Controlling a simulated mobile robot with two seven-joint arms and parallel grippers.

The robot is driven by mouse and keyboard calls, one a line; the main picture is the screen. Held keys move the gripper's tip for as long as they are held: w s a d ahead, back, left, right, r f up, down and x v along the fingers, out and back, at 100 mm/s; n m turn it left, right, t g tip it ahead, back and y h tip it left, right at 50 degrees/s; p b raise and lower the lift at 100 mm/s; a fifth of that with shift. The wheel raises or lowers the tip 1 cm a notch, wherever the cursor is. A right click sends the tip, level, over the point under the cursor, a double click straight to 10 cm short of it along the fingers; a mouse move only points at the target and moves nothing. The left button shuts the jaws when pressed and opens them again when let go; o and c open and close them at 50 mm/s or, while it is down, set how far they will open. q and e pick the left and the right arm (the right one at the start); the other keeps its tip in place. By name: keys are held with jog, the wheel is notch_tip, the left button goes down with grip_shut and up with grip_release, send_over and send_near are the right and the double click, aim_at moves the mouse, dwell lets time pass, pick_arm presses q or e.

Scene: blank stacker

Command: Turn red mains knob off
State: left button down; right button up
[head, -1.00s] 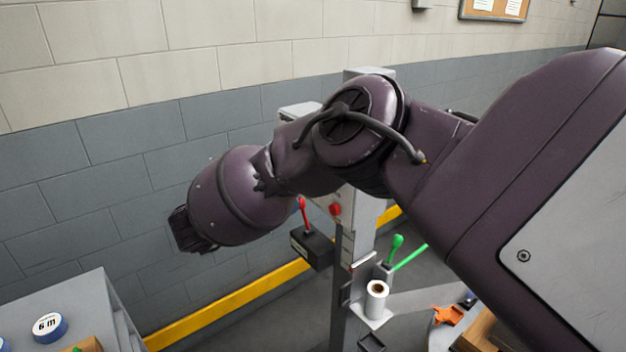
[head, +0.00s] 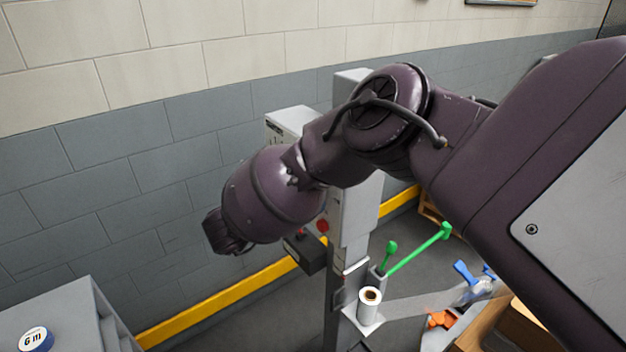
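A red knob (head: 322,225) shows on the front of a grey box on the upright grey post (head: 352,210), just right of my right arm's wrist. I cannot make out its setting. My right arm comes in from the right and crosses in front of the post. Its dark gripper end (head: 222,236) points left and down, apart from the knob, in front of the grey wall. Its fingers are too hidden to tell open from shut. My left gripper is not in view.
A black box (head: 305,255) is on the post below my wrist. A white roll (head: 369,303), green-handled levers (head: 418,249) and orange (head: 440,318) and blue (head: 465,272) items are lower right. A grey cabinet (head: 65,315) with a blue-rimmed tape roll (head: 36,340) is lower left.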

jog(key=shift+w+d, duration=0.1)
jog(key=shift+d, duration=0.15)
jog(key=c, duration=0.9)
jog(key=shift+w+a+f+n+b, duration=0.1)
jog(key=shift+n+b, duration=1.05)
jog(key=shift+n, duration=3.3)
jog(key=shift+w+n+b, duration=0.1)
jog(key=shift+n+b, duration=1.05)
jog(key=shift+n, duration=3.3)
